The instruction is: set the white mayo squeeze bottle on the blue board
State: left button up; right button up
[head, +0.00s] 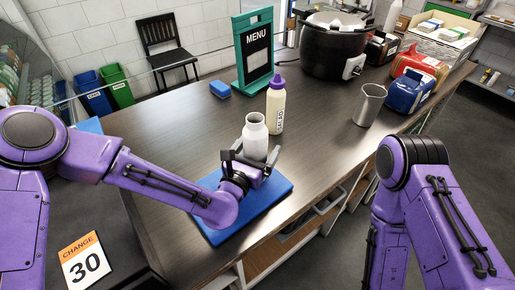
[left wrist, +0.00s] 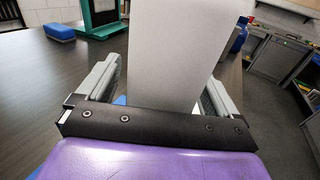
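The white mayo squeeze bottle (head: 254,138) stands upright at the far edge of the blue board (head: 268,198). Its base is hidden behind my left gripper, so I cannot tell whether it rests on the board. My left gripper (head: 251,157) is over the board, with its fingers spread on either side of the bottle's lower part. In the left wrist view the bottle (left wrist: 175,50) rises between the fingers (left wrist: 160,90), with a narrow gap showing at the left finger. My right gripper is out of view; only my right arm shows.
A cream bottle with a purple cap (head: 275,108) stands just behind the white one. A metal cup (head: 369,105), a blue dispenser (head: 408,93), a black pot (head: 334,50), a menu stand (head: 254,52) and a blue sponge (head: 220,89) are farther back. The counter's left middle is clear.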

pick_arm(q)
jog(key=b+v, duration=0.3)
jog(key=v, duration=0.6)
jog(key=shift+r, duration=0.1)
jog(key=p+v, duration=0.1)
jog(key=v, duration=0.2)
jog(key=shift+s+r+p, duration=0.1)
jog(key=shift+r+p, duration=0.15)
jog(key=shift+p, duration=0.15)
